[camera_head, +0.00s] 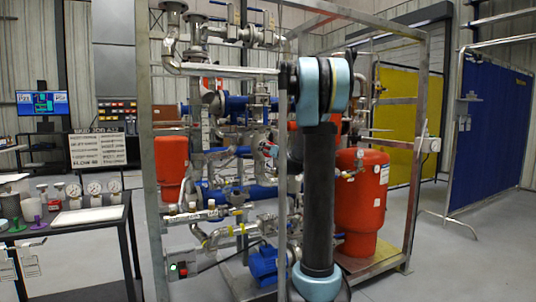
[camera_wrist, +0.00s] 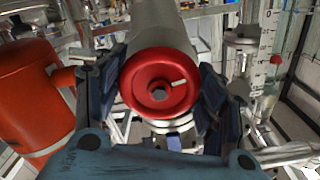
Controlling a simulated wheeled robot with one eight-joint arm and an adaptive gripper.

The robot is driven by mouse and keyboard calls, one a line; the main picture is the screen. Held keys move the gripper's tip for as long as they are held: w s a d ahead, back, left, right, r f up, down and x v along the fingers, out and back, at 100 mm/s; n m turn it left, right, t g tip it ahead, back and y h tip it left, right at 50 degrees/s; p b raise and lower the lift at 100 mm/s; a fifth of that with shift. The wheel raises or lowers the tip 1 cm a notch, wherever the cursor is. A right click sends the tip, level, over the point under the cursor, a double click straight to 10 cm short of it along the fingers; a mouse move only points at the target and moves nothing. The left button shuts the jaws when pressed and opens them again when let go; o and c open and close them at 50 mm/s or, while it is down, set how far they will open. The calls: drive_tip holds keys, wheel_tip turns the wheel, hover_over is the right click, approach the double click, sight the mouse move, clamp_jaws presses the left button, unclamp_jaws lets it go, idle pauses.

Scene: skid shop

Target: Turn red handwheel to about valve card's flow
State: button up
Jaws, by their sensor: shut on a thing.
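The red handwheel (camera_wrist: 160,82) shows in the middle of the wrist view, face on, with a pale pointer mark at its upper right and a dark nut at its centre. It sits on the end of a grey cylinder (camera_wrist: 158,22). My gripper (camera_wrist: 158,92) is shut on it, with a dark finger at each side of its rim.
A red tank (camera_wrist: 22,100) is close on the left in the wrist view, and a clear tube with a scale (camera_wrist: 246,72) is on the right. The metal skid frame (camera_head: 416,140) surrounds pipes and red tanks. A bench (camera_head: 70,221) with gauges stands left.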

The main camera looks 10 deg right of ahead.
drive_tip(key=shift+n, duration=0.3)
idle(0.4)
drive_tip(key=o, duration=1.1)
drive_tip(key=shift+c, duration=0.2)
drive_tip(key=v, duration=1.1)
drive_tip(key=shift+s+d, duration=0.2)
drive_tip(key=shift+s, duration=0.15)
